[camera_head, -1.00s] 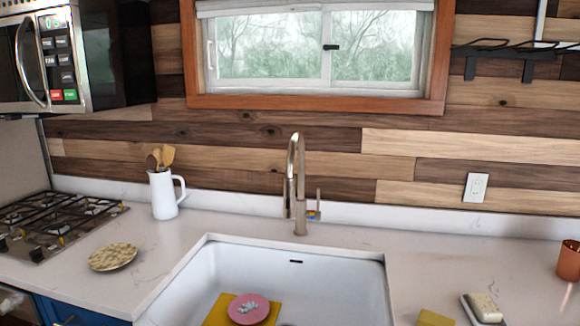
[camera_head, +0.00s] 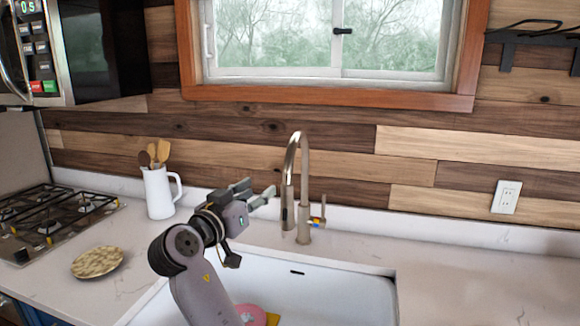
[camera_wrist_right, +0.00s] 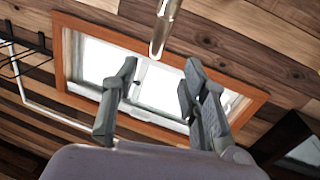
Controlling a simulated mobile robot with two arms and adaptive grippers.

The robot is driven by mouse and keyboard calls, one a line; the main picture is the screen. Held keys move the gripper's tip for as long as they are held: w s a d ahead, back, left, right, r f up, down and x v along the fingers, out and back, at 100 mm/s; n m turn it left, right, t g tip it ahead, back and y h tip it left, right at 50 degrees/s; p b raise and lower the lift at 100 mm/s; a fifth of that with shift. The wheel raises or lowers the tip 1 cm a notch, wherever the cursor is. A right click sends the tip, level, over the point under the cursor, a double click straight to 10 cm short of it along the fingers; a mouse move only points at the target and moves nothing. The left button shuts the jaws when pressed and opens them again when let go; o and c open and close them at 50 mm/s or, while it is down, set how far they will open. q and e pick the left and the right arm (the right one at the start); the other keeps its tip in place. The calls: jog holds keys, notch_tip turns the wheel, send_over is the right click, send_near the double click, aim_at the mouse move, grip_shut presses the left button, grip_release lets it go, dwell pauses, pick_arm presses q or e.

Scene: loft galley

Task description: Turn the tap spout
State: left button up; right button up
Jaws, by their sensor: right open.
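The tap (camera_head: 303,190) is a tall brushed-metal gooseneck behind the white sink (camera_head: 345,295). Its spout (camera_head: 287,195) hangs down on the left side of the neck, and a small lever with red and blue marks is at the right of its base. My right gripper (camera_head: 262,194) is just left of the spout, pointing at it, open and empty. In the right wrist view the two fingers (camera_wrist_right: 158,100) are spread apart, and the spout end (camera_wrist_right: 160,35) shows beyond and above the gap between them. My left gripper is not in view.
A white jug (camera_head: 158,192) with wooden utensils stands at the back left, near the gas hob (camera_head: 45,215). A patterned plate (camera_head: 97,262) lies on the counter. A pink dish (camera_head: 250,315) is in the sink. The counter right of the tap is clear.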

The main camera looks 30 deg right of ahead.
aim_at(286, 172)
jog(key=p+x, duration=0.4)
jog(key=x, duration=0.7)
jog(key=shift+w+d+r, duration=0.1)
jog(key=shift+d, duration=0.35)
jog(key=p+x, duration=0.1)
jog(key=x, duration=0.2)
jog(key=shift+w+d, duration=0.1)
jog(key=shift+d, duration=0.05)
jog(key=shift+w+d+f, duration=0.2)
jog(key=shift+d+f, duration=0.05)
jog(key=shift+d, duration=0.05)
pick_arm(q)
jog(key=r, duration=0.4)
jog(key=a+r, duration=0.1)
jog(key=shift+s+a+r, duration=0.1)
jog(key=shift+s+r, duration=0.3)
pick_arm(e)
grip_shut()
